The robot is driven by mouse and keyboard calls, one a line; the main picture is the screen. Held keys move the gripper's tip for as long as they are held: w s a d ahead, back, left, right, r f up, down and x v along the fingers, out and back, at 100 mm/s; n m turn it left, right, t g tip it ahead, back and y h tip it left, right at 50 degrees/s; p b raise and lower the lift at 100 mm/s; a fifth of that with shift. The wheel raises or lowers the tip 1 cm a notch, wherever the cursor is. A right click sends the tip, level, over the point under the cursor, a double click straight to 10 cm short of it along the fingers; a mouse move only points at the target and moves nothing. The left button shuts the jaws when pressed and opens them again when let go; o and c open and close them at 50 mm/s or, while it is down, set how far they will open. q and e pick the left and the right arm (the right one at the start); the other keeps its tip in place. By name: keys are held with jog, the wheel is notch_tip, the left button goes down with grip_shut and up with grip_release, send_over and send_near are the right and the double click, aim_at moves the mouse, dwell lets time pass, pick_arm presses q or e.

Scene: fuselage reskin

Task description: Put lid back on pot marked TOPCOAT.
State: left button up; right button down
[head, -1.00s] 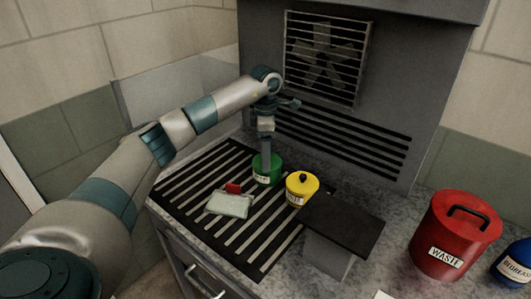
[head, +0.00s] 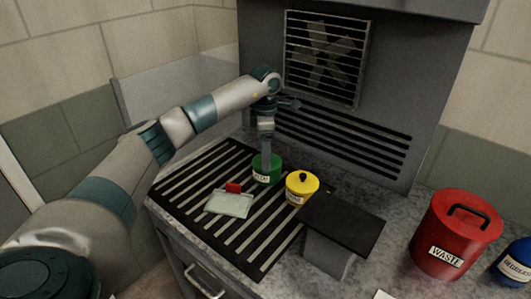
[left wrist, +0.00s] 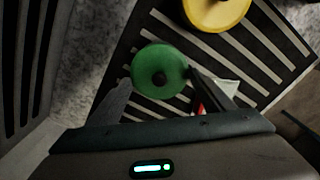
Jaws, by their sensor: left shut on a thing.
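The green pot (head: 267,174) with a white label stands on the slatted black grate; the label is too small to read surely. My left gripper (head: 266,152) points straight down over it, fingers at its top. In the left wrist view the round green lid (left wrist: 152,68) with a dark knob lies between the fingers of my left gripper (left wrist: 160,76), which is shut on it. The lid appears at the pot's mouth, but I cannot tell whether it is fully seated. My right gripper is not in view.
A yellow pot (head: 301,190) with a black knob stands right of the green pot. A folded cloth (head: 230,204) and a small red item (head: 233,187) lie to its left. A dark raised plate (head: 342,222), a red WASTE can (head: 452,235) and a blue bottle (head: 515,258) are further right.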

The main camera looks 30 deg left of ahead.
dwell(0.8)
pick_arm(q)
jog(key=o, duration=1.1)
jog(key=shift+o, duration=0.6)
jog(key=shift+r, duration=0.1)
jog(key=shift+r+p, duration=1.9)
jog(key=shift+r, duration=1.5)
grip_shut()
